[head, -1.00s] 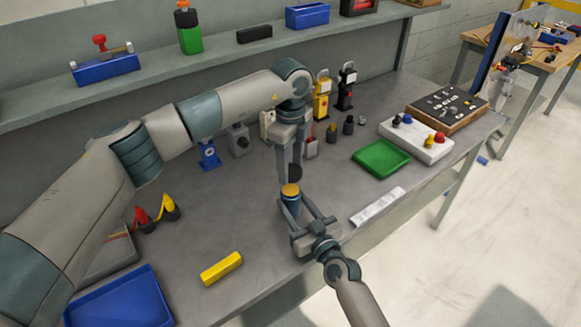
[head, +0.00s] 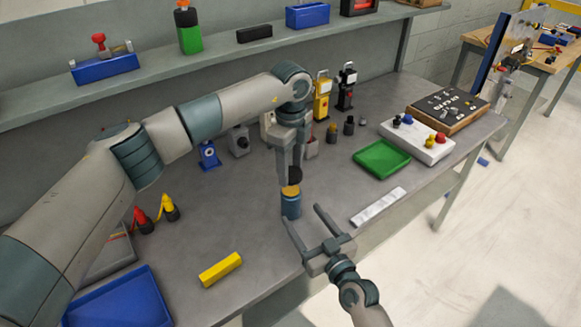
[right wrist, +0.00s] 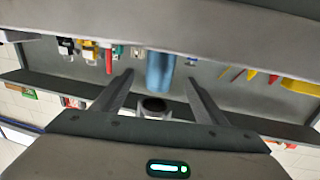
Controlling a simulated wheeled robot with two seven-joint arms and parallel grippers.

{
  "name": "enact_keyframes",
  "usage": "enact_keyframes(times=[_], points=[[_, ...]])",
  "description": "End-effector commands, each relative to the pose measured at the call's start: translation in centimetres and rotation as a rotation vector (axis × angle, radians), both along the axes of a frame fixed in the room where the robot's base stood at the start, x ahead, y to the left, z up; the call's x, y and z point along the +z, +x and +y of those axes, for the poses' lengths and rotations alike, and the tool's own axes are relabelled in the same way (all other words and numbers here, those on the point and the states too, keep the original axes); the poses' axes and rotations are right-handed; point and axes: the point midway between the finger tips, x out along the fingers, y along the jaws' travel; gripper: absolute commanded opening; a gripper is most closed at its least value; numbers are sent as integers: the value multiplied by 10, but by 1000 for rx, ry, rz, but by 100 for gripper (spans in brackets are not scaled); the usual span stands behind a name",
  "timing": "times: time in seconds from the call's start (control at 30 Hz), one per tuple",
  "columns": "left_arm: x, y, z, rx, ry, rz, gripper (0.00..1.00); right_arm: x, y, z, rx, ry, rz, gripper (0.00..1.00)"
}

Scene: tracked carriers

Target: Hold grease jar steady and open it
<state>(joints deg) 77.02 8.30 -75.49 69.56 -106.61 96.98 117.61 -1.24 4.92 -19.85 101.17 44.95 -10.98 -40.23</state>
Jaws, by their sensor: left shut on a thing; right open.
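The grease jar (head: 291,207) stands upright on the bench, with a blue body and an orange top. It also shows as a blue cylinder in the upside-down right wrist view (right wrist: 160,72). My left gripper (head: 291,178) points down over it, shut on the black lid (head: 295,175). The lid is just above the jar; in the right wrist view it shows as a dark ring (right wrist: 153,104), seemingly apart from the blue body. My right gripper (head: 302,214) is open and empty, at the jar's near right side, its fingers pointing towards the jar.
A yellow block (head: 220,269) and a blue tray (head: 120,303) lie to the left. A white strip (head: 378,206) and a green tray (head: 382,157) are to the right. Several small items stand behind the jar. The bench between jar and yellow block is clear.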

Motion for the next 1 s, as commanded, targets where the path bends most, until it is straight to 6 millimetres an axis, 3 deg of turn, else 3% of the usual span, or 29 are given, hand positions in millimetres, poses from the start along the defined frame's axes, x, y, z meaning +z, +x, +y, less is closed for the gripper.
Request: enact_keyframes(times=[0.2,0.4,1.0], points=[[-9,0,0,0,0,0,20,-2,-34,-18,0,0,1,66],[-12,0,0,0,0,0,20,-1,-50,-26,0,1,0,66],[-12,0,0,-8,0,0,20,-2,-52,-28,-1,-1,3,66]])
